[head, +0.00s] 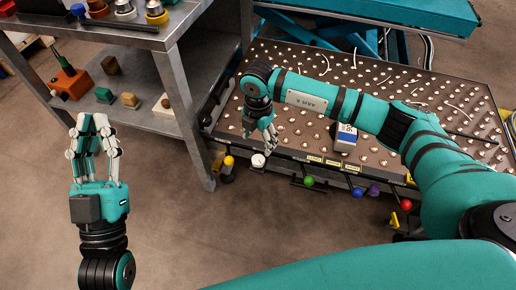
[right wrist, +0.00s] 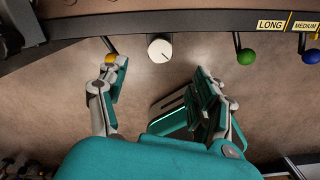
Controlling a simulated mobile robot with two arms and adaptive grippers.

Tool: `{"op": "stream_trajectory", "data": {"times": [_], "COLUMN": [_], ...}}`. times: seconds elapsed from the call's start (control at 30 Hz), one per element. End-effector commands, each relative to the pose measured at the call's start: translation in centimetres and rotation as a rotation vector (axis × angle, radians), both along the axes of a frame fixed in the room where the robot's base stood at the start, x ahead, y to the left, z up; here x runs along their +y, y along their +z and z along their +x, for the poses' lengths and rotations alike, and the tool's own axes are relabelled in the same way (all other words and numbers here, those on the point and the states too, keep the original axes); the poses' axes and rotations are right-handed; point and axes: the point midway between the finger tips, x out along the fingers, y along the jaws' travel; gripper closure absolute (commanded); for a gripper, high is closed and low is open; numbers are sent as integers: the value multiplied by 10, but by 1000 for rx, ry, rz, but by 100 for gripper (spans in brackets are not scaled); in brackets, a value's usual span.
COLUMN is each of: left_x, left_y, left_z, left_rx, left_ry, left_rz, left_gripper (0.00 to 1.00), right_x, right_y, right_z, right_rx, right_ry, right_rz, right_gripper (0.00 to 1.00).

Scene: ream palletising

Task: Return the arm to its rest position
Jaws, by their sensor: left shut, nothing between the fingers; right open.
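My right arm reaches in from the right over the ball-studded table (head: 440,150). Its gripper (head: 260,142) points down at the table's front edge, open and empty. In the right wrist view the fingers of my right gripper (right wrist: 160,75) are spread apart, with a white knob (right wrist: 159,50) beyond the gap between them. Whether a finger touches any knob cannot be told. My left gripper (head: 92,125) is raised at the left over the floor, fingers up, shut and empty.
A row of coloured knobs, including green (head: 309,181) and red (head: 406,205), lines the table's front edge. A small white-and-blue box (head: 345,138) sits near that edge. A grey shelf unit (head: 172,75) with parts stands left. The floor in front is clear.

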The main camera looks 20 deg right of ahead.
Motion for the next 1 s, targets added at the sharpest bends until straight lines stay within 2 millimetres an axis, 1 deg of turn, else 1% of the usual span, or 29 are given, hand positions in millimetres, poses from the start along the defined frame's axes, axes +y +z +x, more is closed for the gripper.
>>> {"op": "stream_trajectory", "data": {"times": [0.03,0.2,0.77,0.87,0.97,1.0], "left_x": [0,0,0,0,0,0], "left_y": [0,0,0,0,0,0], "left_z": [0,0,0,0,0,0], "left_rx": [0,0,0,0,0,0], "left_ry": [0,0,0,0,0,0], "left_rz": [0,0,0,0,0,0], "left_gripper": [100,100,100,100,100,100], "right_x": [0,0,2,19,63,88], "right_y": [8,21,22,18,14,16], "right_z": [1,0,-1,-7,-23,-32], "right_rx": [-2,0,2,8,13,12], "right_ry": [0,0,3,36,114,152], "right_rz": [0,0,6,73,247,349], "right_gripper": [33,33,33,33,33,33]}}
